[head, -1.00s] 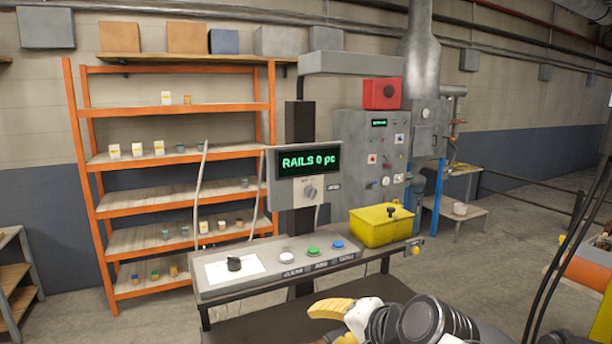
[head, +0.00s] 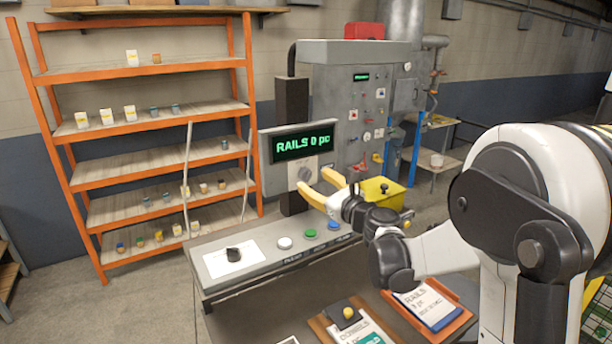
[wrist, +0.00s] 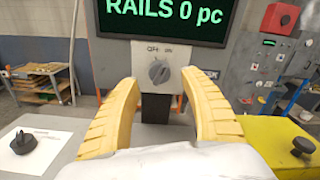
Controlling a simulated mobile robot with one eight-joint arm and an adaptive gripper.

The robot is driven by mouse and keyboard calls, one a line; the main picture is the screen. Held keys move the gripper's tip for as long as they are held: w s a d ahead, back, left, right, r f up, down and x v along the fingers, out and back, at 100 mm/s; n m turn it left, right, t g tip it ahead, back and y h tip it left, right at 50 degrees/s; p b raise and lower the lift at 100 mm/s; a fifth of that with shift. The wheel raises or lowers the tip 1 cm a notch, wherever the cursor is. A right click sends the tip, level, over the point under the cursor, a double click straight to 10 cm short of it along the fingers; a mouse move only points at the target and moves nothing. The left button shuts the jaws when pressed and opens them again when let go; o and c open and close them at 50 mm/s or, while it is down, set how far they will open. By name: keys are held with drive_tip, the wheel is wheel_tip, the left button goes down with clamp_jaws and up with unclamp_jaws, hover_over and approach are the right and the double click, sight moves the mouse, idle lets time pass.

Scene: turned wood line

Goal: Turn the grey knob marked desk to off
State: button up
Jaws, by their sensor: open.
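The grey knob (wrist: 159,71) sits on a pale plate under the green-lettered display (wrist: 165,14), which reads "RAILS 0 pc". Above the knob are the marks OFF at left and ON at right. A dark label at the plate's right, partly behind a finger, seems to read DESK. I cannot tell for sure which mark the knob points to. My gripper (wrist: 159,84) is open, its yellow fingers on either side of the knob in the wrist view and apparently short of it. In the head view the gripper (head: 312,180) is before the display post, beside the knob (head: 304,174).
A black knob (head: 233,254) on a white card lies at the left of the console, beside white, green and blue buttons (head: 309,234). A yellow box (head: 385,193) stands at right. Below are a clipboard (head: 428,306) and cards. An orange shelf (head: 150,122) stands behind.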

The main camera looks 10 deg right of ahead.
sight(309, 177)
drive_tip(key=x, duration=0.4)
drive_tip(key=shift+w+a, duration=0.1)
drive_tip(key=shift+w, duration=0.05)
clamp_jaws()
drive_tip(key=shift+n, duration=0.3)
drive_tip(key=n+b, duration=0.1)
drive_tip(key=n, duration=0.2)
drive_tip(key=shift+b, duration=0.35)
drive_tip(key=n+b, duration=0.1)
drive_tip(key=n, duration=0.4)
drive_tip(key=shift+n, duration=0.3)
